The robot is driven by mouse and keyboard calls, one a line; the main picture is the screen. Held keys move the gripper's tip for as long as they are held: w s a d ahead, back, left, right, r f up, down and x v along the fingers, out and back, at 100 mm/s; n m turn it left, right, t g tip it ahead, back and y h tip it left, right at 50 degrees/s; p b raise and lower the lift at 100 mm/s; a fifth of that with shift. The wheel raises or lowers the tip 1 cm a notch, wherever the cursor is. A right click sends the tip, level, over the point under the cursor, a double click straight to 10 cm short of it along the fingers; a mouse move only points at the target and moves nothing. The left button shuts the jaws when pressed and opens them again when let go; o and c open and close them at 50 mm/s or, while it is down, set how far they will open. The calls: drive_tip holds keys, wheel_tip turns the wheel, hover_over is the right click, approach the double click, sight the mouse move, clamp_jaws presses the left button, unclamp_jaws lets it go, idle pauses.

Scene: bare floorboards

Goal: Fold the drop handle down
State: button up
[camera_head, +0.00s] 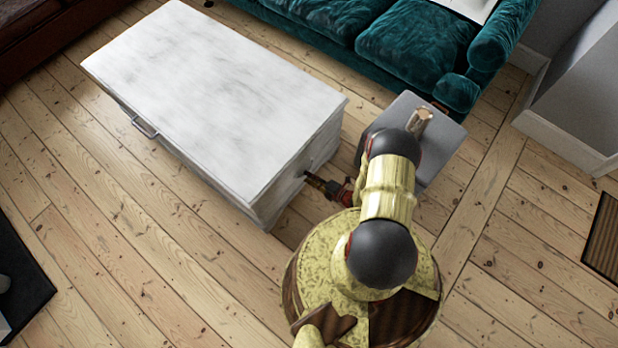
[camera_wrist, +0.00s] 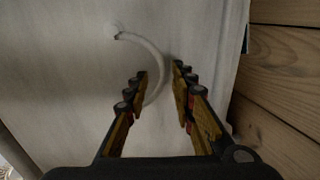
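The white chest (camera_head: 215,95) stands on the floorboards. Its pale, curved drop handle (camera_wrist: 156,54) is on the end face, seen close up in the wrist view. One end of the handle meets the face at the upper left; the bar arcs right and down, and its lower end is partly hidden by the left finger. My gripper (camera_wrist: 159,72) is open, with one finger on each side of the bar and a gap showing. In the head view my gripper (camera_head: 312,180) is at the chest's near end, and that handle is hard to make out.
Another handle (camera_head: 145,128) is on the chest's long side. A teal sofa (camera_head: 400,40) stands behind the chest. A grey wall edge (camera_head: 580,110) is at the right and a dark mat (camera_head: 20,275) at the lower left. Floorboards in front of the chest are clear.

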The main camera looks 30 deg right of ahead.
drive_tip(key=shift+w+a+f, duration=0.15)
drive_tip(key=shift+w, duration=0.25)
clamp_jaws()
idle(0.4)
